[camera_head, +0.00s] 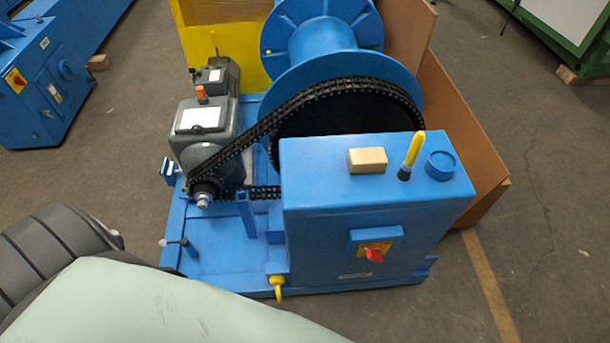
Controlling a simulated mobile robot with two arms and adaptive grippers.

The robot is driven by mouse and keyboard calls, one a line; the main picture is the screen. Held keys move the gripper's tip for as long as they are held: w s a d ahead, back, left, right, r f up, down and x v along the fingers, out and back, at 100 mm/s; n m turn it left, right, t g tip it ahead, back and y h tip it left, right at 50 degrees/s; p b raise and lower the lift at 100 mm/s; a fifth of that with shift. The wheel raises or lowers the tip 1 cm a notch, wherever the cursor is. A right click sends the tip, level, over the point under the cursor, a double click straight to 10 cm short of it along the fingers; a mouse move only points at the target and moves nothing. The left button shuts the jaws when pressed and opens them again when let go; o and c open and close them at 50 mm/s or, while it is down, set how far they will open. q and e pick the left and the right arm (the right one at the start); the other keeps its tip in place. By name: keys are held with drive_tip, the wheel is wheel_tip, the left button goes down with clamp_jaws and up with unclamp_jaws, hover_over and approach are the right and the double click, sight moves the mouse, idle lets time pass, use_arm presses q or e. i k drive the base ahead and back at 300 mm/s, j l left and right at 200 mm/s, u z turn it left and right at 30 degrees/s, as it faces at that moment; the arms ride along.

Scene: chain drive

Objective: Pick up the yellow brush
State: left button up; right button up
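Neither of my grippers shows in the head view, so nothing is seen touching the brush.
The tan block (367,160) and blue cap (440,165) are close beside the brush. Behind the cabinet are a black chain (262,126), a large blue spool (330,65) and a grey motor gearbox (200,130). Brown boards (460,130) stand at the right.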

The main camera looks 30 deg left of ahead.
sight(404, 174)
drive_tip(key=k+j+z, duration=0.1)
drive_tip(key=j+z, duration=0.2)
drive_tip(key=j, duration=0.15)
drive_tip(key=k+j+z, duration=0.3)
drive_tip(key=j, duration=0.15)
drive_tip(key=k+j+z, duration=0.1)
drive_tip(key=j+z, duration=0.2)
drive_tip(key=j, duration=0.15)
drive_tip(key=k+j+z, duration=0.3)
drive_tip(key=i+j, duration=0.05)
